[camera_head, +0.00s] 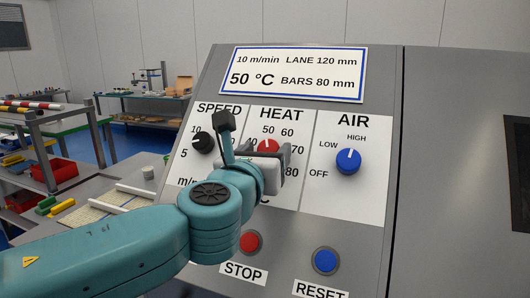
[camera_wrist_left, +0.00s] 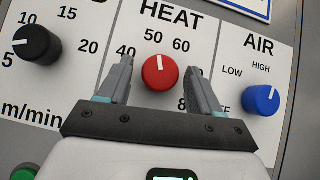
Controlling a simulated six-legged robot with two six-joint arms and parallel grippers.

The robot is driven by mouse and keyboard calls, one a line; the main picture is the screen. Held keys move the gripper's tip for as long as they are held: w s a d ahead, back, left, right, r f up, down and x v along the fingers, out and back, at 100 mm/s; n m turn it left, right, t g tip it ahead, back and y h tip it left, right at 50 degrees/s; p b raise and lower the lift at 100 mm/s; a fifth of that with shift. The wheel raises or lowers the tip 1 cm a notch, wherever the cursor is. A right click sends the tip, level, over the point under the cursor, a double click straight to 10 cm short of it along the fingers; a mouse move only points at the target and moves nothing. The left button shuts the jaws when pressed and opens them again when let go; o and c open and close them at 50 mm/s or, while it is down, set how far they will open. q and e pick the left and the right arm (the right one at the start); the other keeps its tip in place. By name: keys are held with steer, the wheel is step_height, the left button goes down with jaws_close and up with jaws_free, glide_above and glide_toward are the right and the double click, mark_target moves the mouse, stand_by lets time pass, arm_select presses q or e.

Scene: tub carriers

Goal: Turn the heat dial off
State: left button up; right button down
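The red heat dial (camera_wrist_left: 160,74) sits on the white HEAT scale in the left wrist view. Its white mark points almost straight up, between 50 and 60. In the head view only the upper part of the heat dial (camera_head: 267,145) shows above my gripper, which hides the rest and much of the scale. My left gripper (camera_wrist_left: 158,68) is open, with one finger on each side of the dial and a gap to it on both sides. I cannot tell how far the fingertips are from the panel. My right gripper is in neither view.
The black speed dial (camera_head: 203,142) is left of the heat dial, and the blue air dial (camera_head: 348,161) is right. Below are a red STOP button (camera_head: 250,242) and a blue RESET button (camera_head: 325,260). A sign (camera_head: 293,74) above reads 50 °C.

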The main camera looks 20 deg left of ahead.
arm_select(q)
steer(key=c, duration=0.8)
steer(key=shift+d+n+y, duration=0.1)
steer(key=shift+n+y, duration=0.2)
steer(key=shift+n, duration=0.1)
